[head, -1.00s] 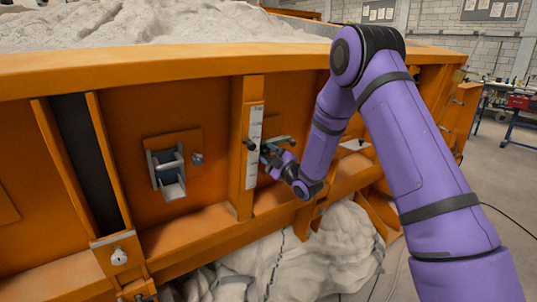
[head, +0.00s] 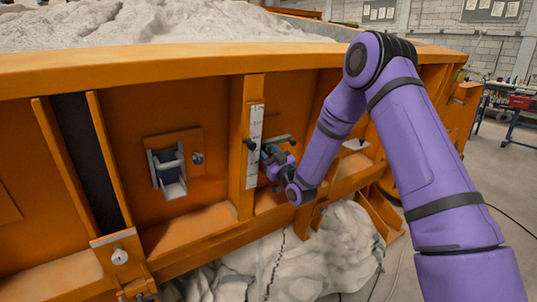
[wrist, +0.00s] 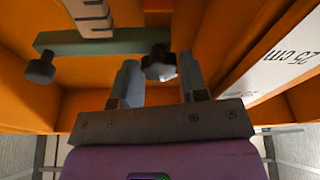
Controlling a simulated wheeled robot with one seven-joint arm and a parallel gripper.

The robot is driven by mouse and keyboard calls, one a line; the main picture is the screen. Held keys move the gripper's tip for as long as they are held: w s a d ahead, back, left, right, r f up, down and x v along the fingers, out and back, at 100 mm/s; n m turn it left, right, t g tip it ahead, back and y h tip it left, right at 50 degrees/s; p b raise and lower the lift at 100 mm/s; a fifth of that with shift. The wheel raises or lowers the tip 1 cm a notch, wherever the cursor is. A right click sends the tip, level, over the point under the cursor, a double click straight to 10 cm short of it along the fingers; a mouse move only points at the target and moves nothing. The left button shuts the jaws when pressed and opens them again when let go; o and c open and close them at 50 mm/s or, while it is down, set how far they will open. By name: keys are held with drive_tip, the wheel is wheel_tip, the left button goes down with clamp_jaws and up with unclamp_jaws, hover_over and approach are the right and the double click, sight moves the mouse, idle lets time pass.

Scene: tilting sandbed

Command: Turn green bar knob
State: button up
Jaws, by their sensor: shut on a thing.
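The green bar (wrist: 100,42) shows in the wrist view with a dark knob at each end. The right-hand knob (wrist: 158,65) there is between the fingers of my gripper (wrist: 159,80), which is shut on it. The other dark knob (wrist: 40,67) is free, to the left. In the head view the green bar (head: 282,138) is small, on the orange side wall by the white scale strip. My gripper (head: 268,154) is just below it there, and the held knob is hard to make out.
The white scale strip (head: 253,150) is fixed to an orange upright (head: 248,195). To the left is a latch-like metal bracket (head: 168,170) with a small dark knob beside it. Orange ribs (head: 110,165) stick out from the sandbed wall. White sacking lies below.

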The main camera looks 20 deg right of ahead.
drive_tip(key=shift+f+m, duration=0.1)
drive_tip(key=shift+m, duration=0.2)
drive_tip(key=o, duration=0.6)
drive_tip(key=shift+o, duration=0.2)
drive_tip(key=v, duration=1)
drive_tip(key=shift+s+f, duration=0.2)
drive_tip(key=shift+s, duration=0.15)
drive_tip(key=shift+d, duration=0.1)
